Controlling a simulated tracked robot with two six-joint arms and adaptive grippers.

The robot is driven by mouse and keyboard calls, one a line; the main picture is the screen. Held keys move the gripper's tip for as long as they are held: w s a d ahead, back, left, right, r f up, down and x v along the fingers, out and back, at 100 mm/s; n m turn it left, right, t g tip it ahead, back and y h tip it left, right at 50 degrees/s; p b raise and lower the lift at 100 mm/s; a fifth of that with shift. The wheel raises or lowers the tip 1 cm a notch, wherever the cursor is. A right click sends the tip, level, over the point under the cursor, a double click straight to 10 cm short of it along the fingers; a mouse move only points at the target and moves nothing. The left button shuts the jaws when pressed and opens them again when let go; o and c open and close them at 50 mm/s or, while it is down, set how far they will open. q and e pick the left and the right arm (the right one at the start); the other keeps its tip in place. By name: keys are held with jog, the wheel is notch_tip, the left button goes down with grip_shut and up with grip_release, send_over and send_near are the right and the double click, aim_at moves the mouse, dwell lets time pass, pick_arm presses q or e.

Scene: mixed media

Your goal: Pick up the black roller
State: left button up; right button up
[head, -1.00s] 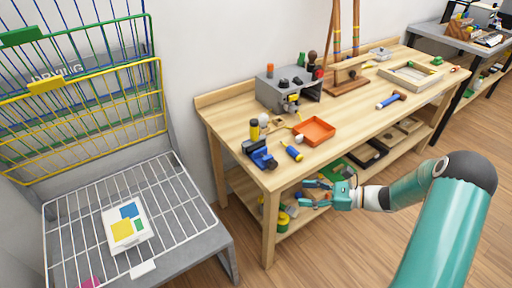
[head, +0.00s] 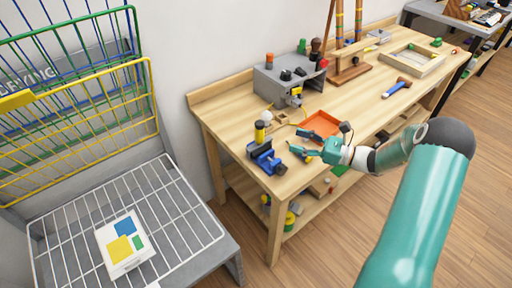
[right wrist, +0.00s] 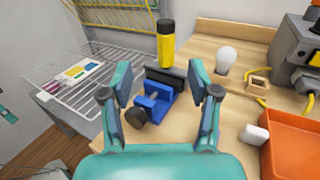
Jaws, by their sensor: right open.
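A short black bar (right wrist: 165,77) lies against the back of a blue vise-like tool (right wrist: 155,104) in the right wrist view. I cannot tell whether this bar is the black roller or part of the tool. A dark round knob (right wrist: 135,118) sits at the tool's front. In the head view the blue tool (head: 267,160) is at the bench's near left corner, with a dark part (head: 252,150) behind it. My right gripper (head: 297,141) is open and empty, to the right of the tool. Its fingers (right wrist: 160,72) frame the tool in the wrist view. My left gripper is out of view.
A yellow-and-black cylinder (head: 260,132) stands behind the tool. A white bulb (right wrist: 227,60), an orange tray (head: 320,124) and a grey box (head: 288,82) are close by. A wire rack (head: 180,225) stands left of the bench. A hammer (head: 397,87) lies farther right.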

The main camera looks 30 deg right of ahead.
aim_at(260, 129)
jog(key=shift+w+d+f+p+x, duration=0.15)
jog(key=shift+p+x, duration=0.35)
jog(key=shift+x, duration=1.7)
jog(key=shift+d+f+p+x, duration=0.1)
jog(key=shift+p+x, duration=0.4)
jog(key=shift+x, duration=1.65)
jog(key=shift+w+d+f+p+x, duration=0.15)
jog(key=shift+p+x, duration=0.35)
jog(key=shift+x, duration=1.7)
jog(key=shift+r, duration=0.1)
grip_shut()
